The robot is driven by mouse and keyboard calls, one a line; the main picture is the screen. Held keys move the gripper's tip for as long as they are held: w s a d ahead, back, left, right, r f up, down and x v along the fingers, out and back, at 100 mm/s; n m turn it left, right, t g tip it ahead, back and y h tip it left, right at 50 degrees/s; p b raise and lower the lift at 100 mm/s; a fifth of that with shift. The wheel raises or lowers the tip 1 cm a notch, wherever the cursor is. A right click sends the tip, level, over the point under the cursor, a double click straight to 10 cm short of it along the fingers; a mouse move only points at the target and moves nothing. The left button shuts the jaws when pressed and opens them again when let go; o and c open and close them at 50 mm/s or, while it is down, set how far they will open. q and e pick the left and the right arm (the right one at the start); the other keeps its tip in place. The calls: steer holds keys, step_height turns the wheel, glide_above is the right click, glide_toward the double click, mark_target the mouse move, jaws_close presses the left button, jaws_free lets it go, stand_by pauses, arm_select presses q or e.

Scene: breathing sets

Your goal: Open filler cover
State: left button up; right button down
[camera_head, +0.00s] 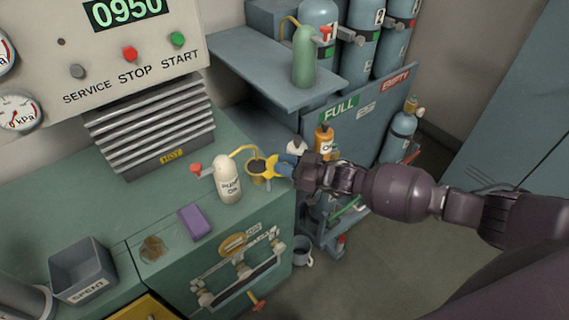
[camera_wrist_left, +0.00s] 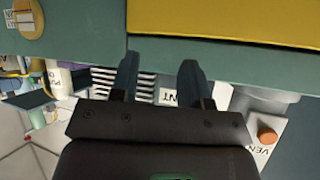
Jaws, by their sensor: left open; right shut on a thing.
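The filler (camera_head: 255,176) is a short yellow neck with a dark round top, standing at the right end of the green bench top. The yellow filler cover (camera_head: 271,167) shows at its right side, partly hidden by my fingers. My right gripper (camera_head: 280,166) is shut on the cover, its arm coming in from the right. How far the cover stands from the neck is hard to tell. My left gripper (camera_wrist_left: 158,66) is open and empty in the left wrist view, in front of a green bench face. It is not in the head view.
A pump oil bottle (camera_head: 228,182) with a yellow spout stands just left of the filler, its spout arching close to it. A purple block (camera_head: 194,222), a grey bin (camera_head: 83,268) and a louvred hot box (camera_head: 152,131) occupy the bench. Gas cylinders (camera_head: 360,45) stand behind.

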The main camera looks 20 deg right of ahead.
steer(key=shift+s+a+r+m+t+h+p, duration=0.15)
steer(key=shift+s+m+t+h+p, duration=0.25)
steer(key=shift+m+t+h+p, duration=0.55)
steer(key=shift+s+m+t+h+p, duration=0.2)
steer(key=shift+m+t+h+p, duration=0.35)
steer(key=shift+t+h+p, duration=0.3)
steer(key=c, duration=1)
jaws_free()
steer(key=shift+s, duration=0.15)
steer(key=v, duration=1)
steer(key=shift+s+d, duration=0.2)
steer(key=shift+d, duration=0.15)
